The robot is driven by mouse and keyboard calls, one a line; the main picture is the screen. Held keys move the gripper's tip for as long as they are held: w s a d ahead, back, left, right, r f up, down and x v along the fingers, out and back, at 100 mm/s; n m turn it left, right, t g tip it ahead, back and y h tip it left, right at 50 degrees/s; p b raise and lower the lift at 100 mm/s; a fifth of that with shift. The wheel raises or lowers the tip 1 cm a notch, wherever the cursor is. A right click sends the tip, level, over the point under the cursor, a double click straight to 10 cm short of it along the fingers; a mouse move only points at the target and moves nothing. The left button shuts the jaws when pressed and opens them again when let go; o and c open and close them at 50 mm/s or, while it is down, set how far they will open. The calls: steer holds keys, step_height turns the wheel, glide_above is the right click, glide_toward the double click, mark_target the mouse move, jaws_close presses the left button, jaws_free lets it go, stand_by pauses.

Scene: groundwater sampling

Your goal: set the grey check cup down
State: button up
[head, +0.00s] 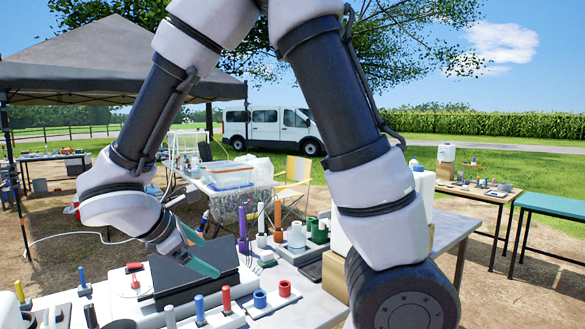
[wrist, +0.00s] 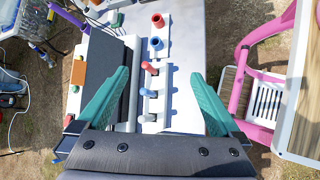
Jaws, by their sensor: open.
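My gripper (head: 203,253) is open, with teal fingers, above the near table beside a dark sloped panel (head: 194,276). In the wrist view the fingers of my gripper (wrist: 160,73) stand wide apart with nothing held between them. Below them is a white strip with a red peg (wrist: 150,68), a blue peg (wrist: 148,92) and a grey peg (wrist: 148,118). A blue cup (head: 260,298) and a red cup (head: 284,289) stand on a white strip at the right. I cannot make out the grey check cup for certain in either view.
Several coloured bottles and pegs stand behind, including a purple one (head: 243,230). A clear tub (head: 229,174) with an orange rim is farther back. Bare tabletop (wrist: 186,50) lies right of the strips.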

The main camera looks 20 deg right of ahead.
steer(key=s+d+r+m+t+y, duration=0.1)
steer(key=d+r+m+y, duration=0.3)
steer(key=d+r+m, duration=0.5)
steer(key=s+d+r+m+t+y, duration=0.1)
steer(key=s+d+r+m+y, duration=0.3)
steer(key=d+r+m, duration=0.5)
steer(key=shift+d+r+m+y, duration=0.35)
steer(key=shift+m+y, duration=0.15)
steer(key=shift+m, duration=2)
